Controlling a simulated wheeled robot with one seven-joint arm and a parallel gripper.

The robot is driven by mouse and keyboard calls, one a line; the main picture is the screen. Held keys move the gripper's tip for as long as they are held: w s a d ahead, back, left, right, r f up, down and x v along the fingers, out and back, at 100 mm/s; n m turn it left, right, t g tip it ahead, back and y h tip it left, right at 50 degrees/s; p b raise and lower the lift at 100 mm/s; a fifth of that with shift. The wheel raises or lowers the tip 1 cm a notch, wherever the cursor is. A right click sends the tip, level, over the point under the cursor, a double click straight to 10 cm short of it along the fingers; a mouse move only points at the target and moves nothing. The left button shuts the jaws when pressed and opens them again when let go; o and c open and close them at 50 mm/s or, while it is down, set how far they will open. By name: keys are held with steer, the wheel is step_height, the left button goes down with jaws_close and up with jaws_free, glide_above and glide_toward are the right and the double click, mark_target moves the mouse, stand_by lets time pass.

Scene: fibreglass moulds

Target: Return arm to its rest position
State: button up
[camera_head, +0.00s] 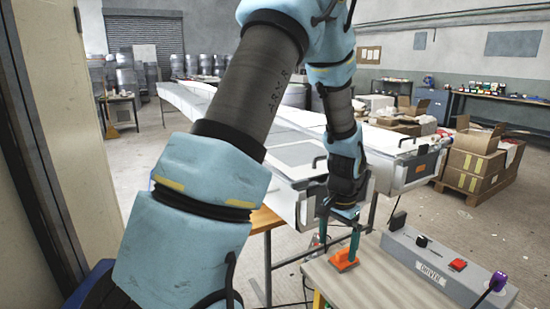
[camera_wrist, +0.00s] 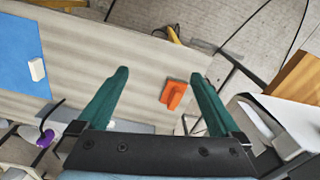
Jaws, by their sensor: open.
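My arm bends down over a small wooden-topped table (camera_head: 385,290) in the head view. My gripper (camera_head: 340,245) points down above this table. In the wrist view my gripper (camera_wrist: 160,75) has its two green fingers spread wide with nothing between them in their grip. An orange piece (camera_head: 345,261) with a raised block lies on the table below the fingertips. In the wrist view the orange piece (camera_wrist: 174,94) shows beyond the fingers, nearer the right one, and looks apart from both.
A grey control box (camera_head: 425,262) with a red switch and a purple knob stands right of my gripper. Long white moulds (camera_head: 400,165) stand close behind it. A blue sheet (camera_wrist: 20,60) with a white block lies on the table. Cardboard boxes (camera_head: 478,165) sit farther right.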

steer(key=s+a+r+n, duration=0.2)
steer(key=a+r, duration=0.1)
steer(key=a, duration=0.4)
steer(key=s+a+r+n, duration=0.2)
steer(key=a+r+n, duration=0.1)
steer(key=a, duration=0.4)
steer(key=s+a+r+n+t, duration=0.1)
steer(key=s+a+r+n, duration=0.1)
steer(key=a, duration=0.6)
steer(key=shift+r+n, duration=0.7)
steer(key=shift+r, duration=0.25)
steer(key=shift+s+a, duration=0.25)
steer(key=shift+s, duration=0.05)
